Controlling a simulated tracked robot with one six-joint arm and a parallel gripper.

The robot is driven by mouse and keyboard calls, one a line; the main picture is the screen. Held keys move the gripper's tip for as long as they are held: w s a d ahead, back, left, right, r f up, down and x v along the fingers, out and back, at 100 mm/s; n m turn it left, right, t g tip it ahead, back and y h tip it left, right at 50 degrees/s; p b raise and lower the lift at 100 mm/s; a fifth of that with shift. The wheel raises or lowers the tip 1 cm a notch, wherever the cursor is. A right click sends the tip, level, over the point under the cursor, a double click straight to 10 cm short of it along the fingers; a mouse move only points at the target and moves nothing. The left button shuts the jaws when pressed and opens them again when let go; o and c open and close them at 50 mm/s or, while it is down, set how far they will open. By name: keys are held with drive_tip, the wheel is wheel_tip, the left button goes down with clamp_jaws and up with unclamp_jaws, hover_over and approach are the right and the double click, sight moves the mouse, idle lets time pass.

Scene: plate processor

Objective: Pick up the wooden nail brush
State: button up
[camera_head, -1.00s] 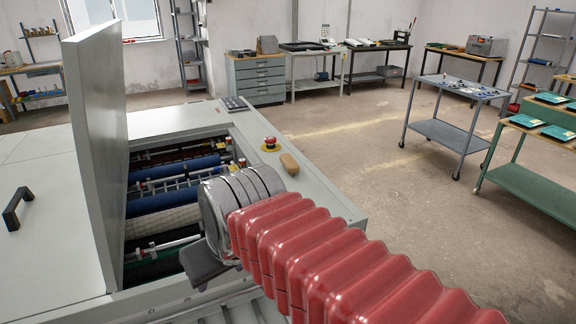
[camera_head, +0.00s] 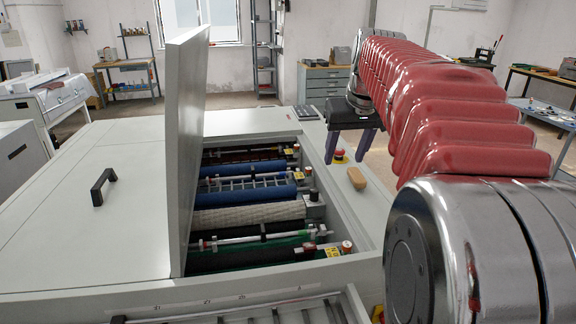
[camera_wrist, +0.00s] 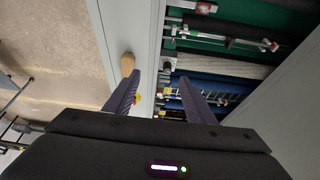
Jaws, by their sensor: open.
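The wooden nail brush (camera_head: 357,178) is a small tan, rounded block lying on the light grey right-hand ledge of the plate processor (camera_head: 345,215). In the wrist view the brush (camera_wrist: 127,64) lies just beyond the tip of the left finger and appears apart from it. My gripper (camera_head: 350,150) hangs in the air above the far part of the ledge, fingers pointing down, open and empty. In the wrist view my gripper (camera_wrist: 160,85) has its two dark purple fingers spread wide, with the ledge and the roller bay between them.
A raised grey lid (camera_head: 190,150) stands upright left of the open bay with its rollers (camera_head: 250,195). A red emergency button (camera_head: 340,155) sits on the ledge just beyond the brush.

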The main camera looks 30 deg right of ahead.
drive_tip(key=w+d, duration=0.1)
drive_tip(key=d, duration=0.7)
drive_tip(key=shift+r+m, duration=0.3)
drive_tip(key=shift+r, duration=0.05)
drive_tip(key=shift+d, duration=0.1)
hover_over(358, 176)
drive_tip(key=s+a, duration=0.2)
drive_tip(key=f, duration=0.7)
drive_tip(key=shift+s+d+f, duration=0.2)
drive_tip(key=shift+d+f, duration=0.05)
drive_tip(key=shift+f, duration=0.2)
drive_tip(key=shift+f, duration=0.1)
drive_tip(key=shift+d+x, duration=0.15)
drive_tip(key=shift+x, duration=1.15)
drive_tip(key=shift+d+x, duration=0.2)
drive_tip(key=shift+x, duration=1.05)
drive_tip(key=shift+c, duration=0.4)
